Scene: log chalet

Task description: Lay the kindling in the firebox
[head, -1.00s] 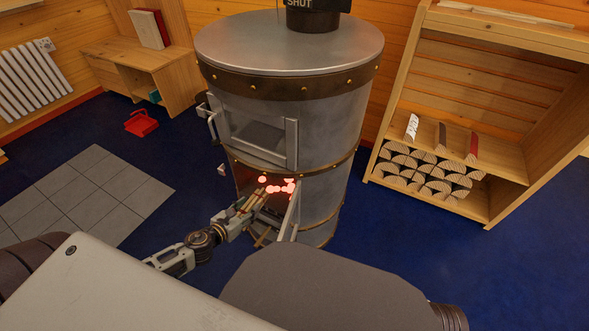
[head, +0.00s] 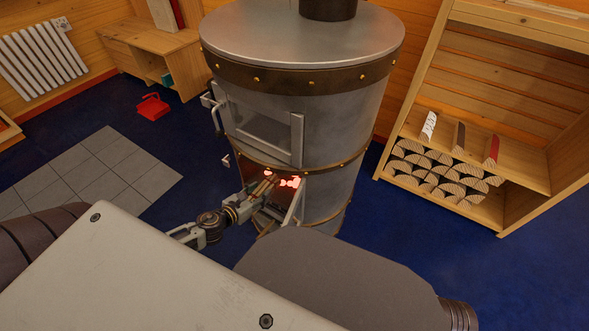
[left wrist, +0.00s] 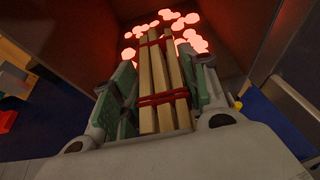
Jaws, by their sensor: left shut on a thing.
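My left gripper (left wrist: 165,100) is shut on the kindling (left wrist: 162,75), a bundle of pale sticks tied with red bands. In the head view the left gripper (head: 255,198) is at the open lower door of the round metal stove (head: 330,120). The bundle (head: 263,184) points into the firebox (head: 285,196). Glowing red embers (left wrist: 180,28) lie in the firebox beyond the sticks' far ends; they also show in the head view (head: 289,183). Whether the sticks touch the embers I cannot tell. My right gripper is not in view.
The open firebox door (head: 295,205) stands just right of the gripper. A wooden shelf (head: 520,160) with split logs (head: 440,172) is at the right. A red dustpan (head: 153,107) lies on the blue floor at the left, near grey tiles (head: 120,170).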

